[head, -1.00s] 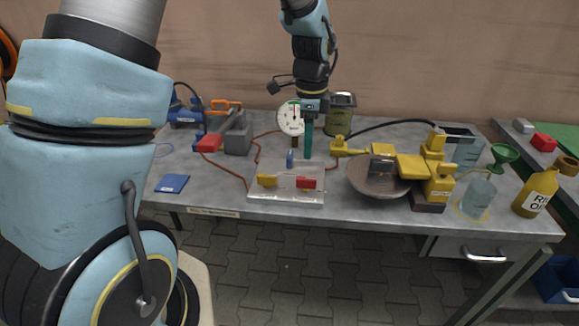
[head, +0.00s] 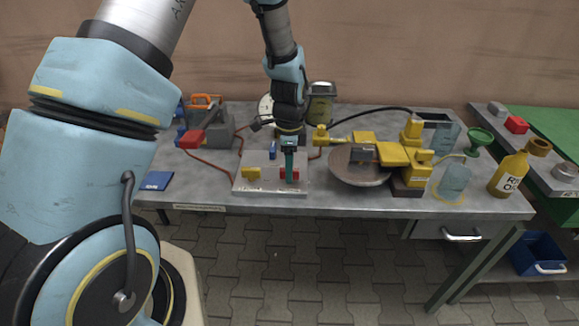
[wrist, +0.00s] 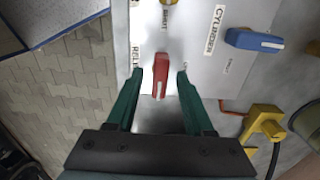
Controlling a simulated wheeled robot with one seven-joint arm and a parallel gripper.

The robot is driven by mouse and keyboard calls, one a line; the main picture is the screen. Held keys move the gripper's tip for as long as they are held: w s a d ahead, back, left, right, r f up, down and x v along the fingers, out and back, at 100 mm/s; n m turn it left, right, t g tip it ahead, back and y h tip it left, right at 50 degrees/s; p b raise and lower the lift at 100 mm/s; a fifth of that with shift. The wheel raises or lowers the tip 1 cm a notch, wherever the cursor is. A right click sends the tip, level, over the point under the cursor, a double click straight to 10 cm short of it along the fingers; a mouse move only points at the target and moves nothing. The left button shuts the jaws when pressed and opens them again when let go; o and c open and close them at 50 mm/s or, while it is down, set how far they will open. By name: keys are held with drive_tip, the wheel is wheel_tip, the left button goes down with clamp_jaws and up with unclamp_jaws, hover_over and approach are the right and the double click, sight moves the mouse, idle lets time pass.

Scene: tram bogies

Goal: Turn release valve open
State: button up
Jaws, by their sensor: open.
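The release valve is a red handle (wrist: 160,76) with a white line, on a pale metal valve plate (head: 240,187). In the wrist view a label beginning "REL" stands beside it, partly cut off. In the head view the red handle (head: 296,173) shows at the plate's right front, partly behind my gripper. My gripper (wrist: 159,82) is open, with its green fingers on either side of the red handle. I cannot tell whether they touch it. In the head view my gripper (head: 289,178) points down over the plate. A yellow handle (head: 251,172) and a blue handle (head: 272,150) share the plate.
A round grey dish (head: 350,178) and a yellow caliper assembly (head: 395,154) stand to the right of the plate. A dial gauge (head: 265,107) and a tin (head: 320,105) stand behind. Red hoses run to the plate from the left. A blue booklet (head: 156,181) lies at the left front.

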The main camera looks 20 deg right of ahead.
drive_tip(key=shift+c, duration=0.4)
clamp_jaws()
drive_tip(key=shift+n, duration=0.3)
drive_tip(key=n+b, duration=0.1)
drive_tip(key=n, duration=0.2)
drive_tip(key=shift+n, duration=0.4)
drive_tip(key=n, duration=0.4)
drive_tip(key=shift+n, duration=0.3)
drive_tip(key=n, duration=0.8)
drive_tip(key=shift+n, duration=0.6)
